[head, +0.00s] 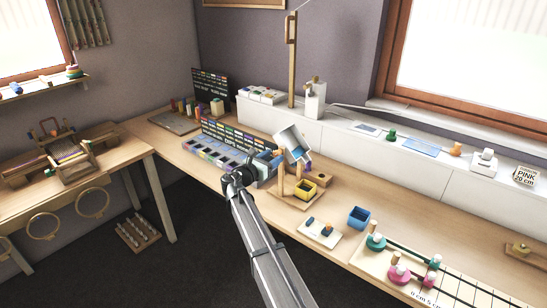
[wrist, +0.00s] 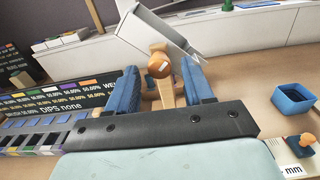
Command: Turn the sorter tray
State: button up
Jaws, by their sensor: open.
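The sorter tray (head: 291,146) is a pale, shallow tray, tilted, on a wooden stand (head: 281,185) on the bench. In the wrist view the tray (wrist: 160,28) slants down to the right across the top. An orange-brown wooden knob (wrist: 158,66) shows below it, in front of a wooden post (wrist: 165,95). My gripper (head: 269,158) is at the left side of the stand. In the wrist view my gripper (wrist: 161,76) is open, its blue fingers on either side of the knob with gaps. Whether the knob lies fully between the fingertips I cannot tell.
A price board with compartments (head: 215,152) is behind and left of my gripper. A white card (head: 320,232) with small pieces lies in front. A white ledge (head: 380,150) runs behind.

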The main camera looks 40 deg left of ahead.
jog(key=shift+w, duration=0.65)
grip_shut()
